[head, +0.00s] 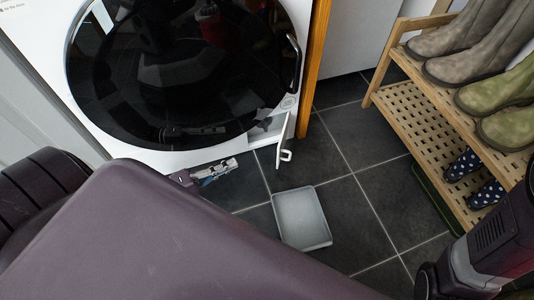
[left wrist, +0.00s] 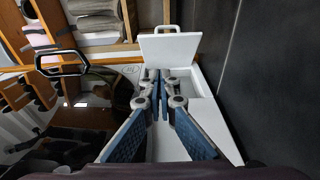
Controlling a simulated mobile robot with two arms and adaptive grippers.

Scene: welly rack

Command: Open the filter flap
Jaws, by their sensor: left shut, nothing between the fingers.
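The filter flap (head: 283,140) is at the lower right corner of the white washing machine (head: 150,159). It stands swung out from the front, with its loop handle (head: 286,155) towards the floor side. A pale recess (head: 262,134) shows beside it. The flap (left wrist: 170,47) and its handle (left wrist: 166,29) also show in the left wrist view, upright beyond my fingers. My left gripper (head: 232,163) is low in front of the machine, left of the flap. It is shut and empty, its tips (left wrist: 159,78) seen against the recess area. My right gripper is out of view.
A grey shallow tray (head: 302,218) lies on the dark tiled floor in front of the flap. A wooden rack (head: 415,120) with boots stands at the right. The round door (head: 180,70) has a dark handle. Clear floor lies between tray and rack.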

